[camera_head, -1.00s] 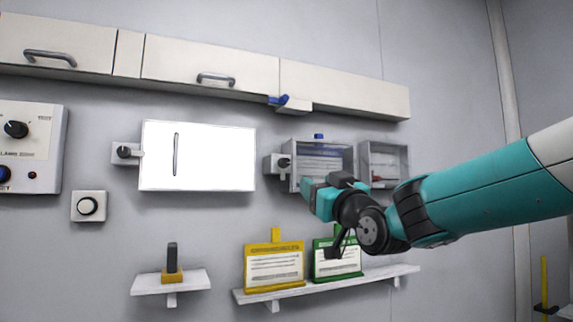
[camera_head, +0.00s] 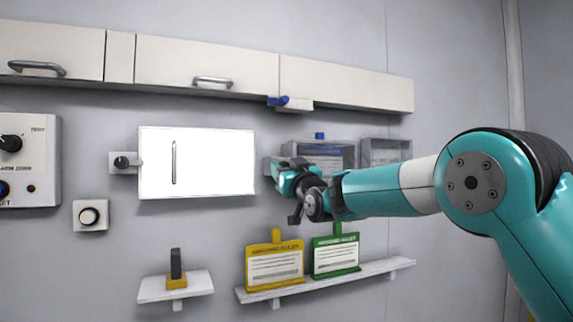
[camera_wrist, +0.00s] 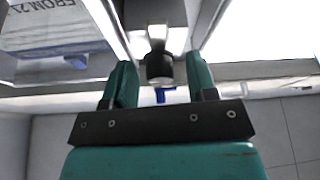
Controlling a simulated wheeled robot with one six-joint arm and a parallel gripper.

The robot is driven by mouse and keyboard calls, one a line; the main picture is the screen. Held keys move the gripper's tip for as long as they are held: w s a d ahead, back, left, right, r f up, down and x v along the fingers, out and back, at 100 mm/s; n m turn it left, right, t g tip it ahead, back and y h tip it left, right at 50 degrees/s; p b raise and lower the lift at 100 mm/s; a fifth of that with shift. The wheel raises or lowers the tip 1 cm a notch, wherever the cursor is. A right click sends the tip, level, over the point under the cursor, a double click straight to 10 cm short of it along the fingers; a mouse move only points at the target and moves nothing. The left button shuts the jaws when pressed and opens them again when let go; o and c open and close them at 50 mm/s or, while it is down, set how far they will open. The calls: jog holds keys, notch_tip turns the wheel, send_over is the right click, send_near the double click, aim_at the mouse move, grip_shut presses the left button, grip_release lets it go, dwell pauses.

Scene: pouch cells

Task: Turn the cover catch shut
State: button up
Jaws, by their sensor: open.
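The cover catch has a dark round knob (camera_wrist: 159,68) on a pale bar, seen in the wrist view between my two fingers. My gripper (camera_wrist: 160,80) is open, with a green finger on each side of the knob and a gap visible beside it. In the head view my gripper (camera_head: 279,174) is at the left edge of the clear-fronted box (camera_head: 345,150) and hides most of the catch's grey mount (camera_head: 267,166). I cannot tell whether the fingers touch the knob, nor how far it is turned.
A similar knob (camera_head: 122,162) sits left of the white panel (camera_head: 215,185). Above runs a cabinet row with a blue lever (camera_head: 279,100). Below, a shelf (camera_head: 375,269) holds a yellow card stand (camera_head: 274,262) and a green card stand (camera_head: 336,253). A second box (camera_head: 390,152) stands right.

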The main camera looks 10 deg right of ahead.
jog(key=c, duration=0.9)
